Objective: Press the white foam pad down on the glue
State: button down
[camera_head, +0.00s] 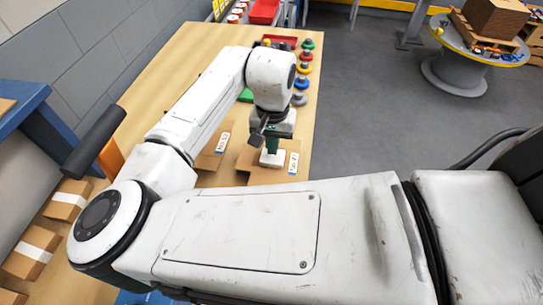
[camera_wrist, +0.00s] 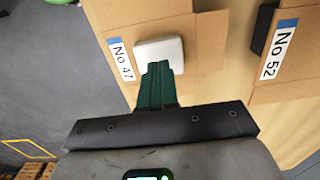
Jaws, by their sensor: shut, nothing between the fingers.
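The white foam pad (camera_wrist: 172,51) lies flat on a cardboard piece (camera_wrist: 118,14) labelled No 47 in the wrist view. It also shows in the head view (camera_head: 271,158), under my gripper. My gripper (camera_wrist: 158,68) is shut and empty, its green fingers pointing at the pad. The fingertips overlap the pad's lower edge in the wrist view; I cannot tell if they touch it. In the head view my gripper (camera_head: 272,150) is directly above the pad. Any glue is hidden from view.
A second cardboard piece (camera_wrist: 287,92) labelled No 52 lies beside it on the wooden table (camera_head: 187,52). Several coloured knobs (camera_head: 302,69) line the table's right edge farther back. Small boxes (camera_head: 66,200) sit at the left. Grey floor (camera_head: 370,110) lies to the right.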

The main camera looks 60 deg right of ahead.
jog(key=shift+f, duration=0.9)
dwell(2.8)
notch_tip(320, 180, up, 8)
jog(key=p, duration=0.6)
jog(key=shift+p, duration=0.4)
dwell(0.4)
dwell(0.5)
